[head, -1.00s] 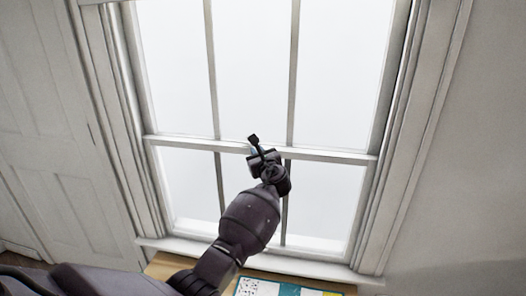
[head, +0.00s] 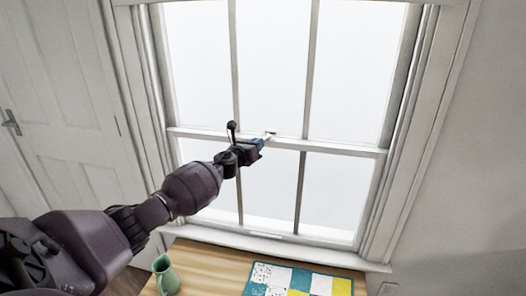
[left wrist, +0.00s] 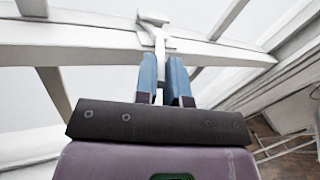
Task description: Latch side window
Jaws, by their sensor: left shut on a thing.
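The side window (head: 275,70) has a white frame with a horizontal meeting rail (head: 335,148) across it. A small pale latch (head: 271,134) sits on that rail near the middle; in the left wrist view its base (left wrist: 153,18) is on the rail and its lever (left wrist: 160,48) points toward me. My left gripper (head: 262,142) reaches the rail from the left. In the left wrist view, its blue fingers (left wrist: 163,68) are shut on the latch lever, one finger on each side. The lever's end is partly hidden between the fingers. My right gripper is in neither view.
Below the window is a wooden table (head: 205,270) with a green jug (head: 165,277) and a patchwork cloth (head: 300,280). A white panelled door (head: 60,90) is at the left. A bare grey wall (head: 470,180) is at the right.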

